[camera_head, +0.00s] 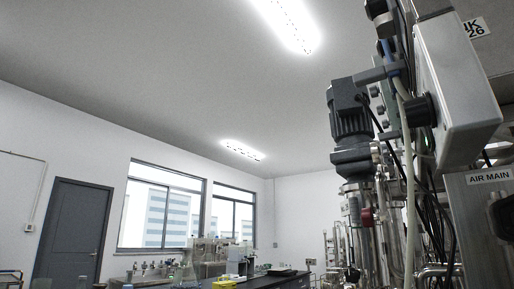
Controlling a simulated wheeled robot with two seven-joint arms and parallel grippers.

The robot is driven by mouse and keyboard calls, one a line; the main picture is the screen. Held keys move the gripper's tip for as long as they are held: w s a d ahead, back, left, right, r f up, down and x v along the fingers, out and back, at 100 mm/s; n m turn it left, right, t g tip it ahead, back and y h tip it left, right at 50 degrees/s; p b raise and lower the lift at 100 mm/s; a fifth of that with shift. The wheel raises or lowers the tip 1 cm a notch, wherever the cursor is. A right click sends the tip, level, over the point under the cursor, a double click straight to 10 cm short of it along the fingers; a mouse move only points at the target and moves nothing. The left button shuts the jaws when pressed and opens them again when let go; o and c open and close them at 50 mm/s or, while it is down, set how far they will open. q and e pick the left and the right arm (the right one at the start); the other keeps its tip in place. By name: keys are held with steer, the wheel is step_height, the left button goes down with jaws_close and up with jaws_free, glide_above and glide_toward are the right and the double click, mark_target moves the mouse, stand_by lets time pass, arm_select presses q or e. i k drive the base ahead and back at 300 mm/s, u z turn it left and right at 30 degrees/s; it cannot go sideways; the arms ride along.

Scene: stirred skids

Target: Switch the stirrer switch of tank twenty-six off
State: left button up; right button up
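A label ending in "26" (475,28), partly cut off, shows at the upper right. Near it stands a light grey control box (455,85), seen from its side at a steep angle. A black round knob or fitting (419,110) sticks out on the box's left side; I cannot tell whether it is the stirrer switch or how it is set. A dark grey stirrer motor (350,112) stands left of the box, above steel pipework. Neither of my grippers is in view.
An "AIR MAIN" label (489,177) is on a steel panel at the right edge, with a dark round part (503,218) below. Cables and hoses hang under the box. A lab bench (270,280) with glassware, a window and a grey door (72,232) lie farther left.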

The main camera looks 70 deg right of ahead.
mark_target(423, 130)
steer(key=i, duration=0.5)
steer(key=z, duration=4.1)
steer(key=k, duration=1.35)
steer(key=u, duration=0.65)
steer(key=i, duration=1.6)
steer(key=z, duration=0.25)
